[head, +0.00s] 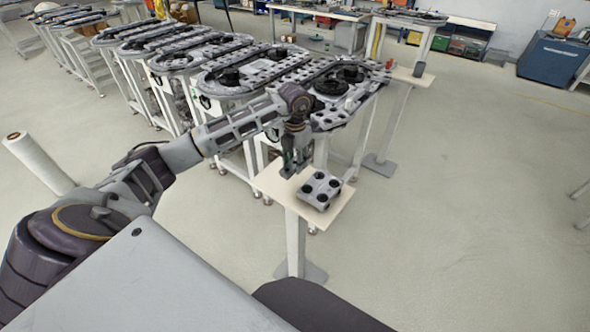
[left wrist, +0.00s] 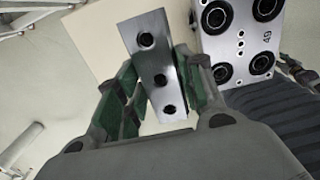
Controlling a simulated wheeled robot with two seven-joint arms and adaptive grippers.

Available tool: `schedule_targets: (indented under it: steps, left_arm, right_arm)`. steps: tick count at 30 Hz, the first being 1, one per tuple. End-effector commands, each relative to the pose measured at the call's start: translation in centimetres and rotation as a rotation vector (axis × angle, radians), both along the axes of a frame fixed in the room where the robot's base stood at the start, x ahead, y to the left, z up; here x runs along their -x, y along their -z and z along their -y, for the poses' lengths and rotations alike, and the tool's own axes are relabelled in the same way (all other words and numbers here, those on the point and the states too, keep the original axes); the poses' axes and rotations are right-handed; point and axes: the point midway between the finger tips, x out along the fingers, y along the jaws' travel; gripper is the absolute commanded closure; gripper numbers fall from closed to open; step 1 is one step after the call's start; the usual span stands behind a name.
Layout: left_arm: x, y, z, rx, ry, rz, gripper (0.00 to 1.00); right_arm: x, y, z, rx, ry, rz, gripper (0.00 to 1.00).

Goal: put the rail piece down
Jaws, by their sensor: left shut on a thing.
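The rail piece (left wrist: 158,68) is a shiny metal bar with several dark holes along it. In the left wrist view it sits between the green-padded fingers of my left gripper (left wrist: 165,98), which is shut on it. In the head view my left gripper (head: 292,168) points down over the left part of a small pale table (head: 270,184). The rail piece is hard to make out there. I cannot tell whether it touches the tabletop.
A grey block with black round parts (head: 320,190) stands on the same small table, right beside my left gripper. It also shows in the left wrist view (left wrist: 240,45). The ring track (head: 340,85) lies behind. Open floor (head: 460,210) is to the right.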

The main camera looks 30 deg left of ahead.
Motion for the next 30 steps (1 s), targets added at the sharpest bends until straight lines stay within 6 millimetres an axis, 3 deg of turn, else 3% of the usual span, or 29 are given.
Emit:
schedule_targets:
  steps: [3, 10, 20, 30]
  left_arm:
    - [-0.1, -1.7, 0.0, 0.0, -0.001, 0.004, 1.0]
    - [0.0, -3.3, 0.0, 0.001, 0.0, 0.002, 1.0]
    - [0.0, -3.7, 0.0, 0.001, 0.0, 0.003, 1.0]
    - [0.0, -3.7, 0.0, 0.001, 0.0, 0.002, 1.0]
  right_arm:
    - [0.6, 0.2, 0.0, 0.0, 0.0, -0.006, 0.6]
    - [1.2, 0.3, -0.5, -0.005, 0.002, -0.013, 0.6]
    - [1.0, 0.3, -0.7, -0.007, 0.003, -0.01, 0.6]
    - [-0.6, 0.2, -0.7, -0.007, 0.003, 0.007, 0.6]
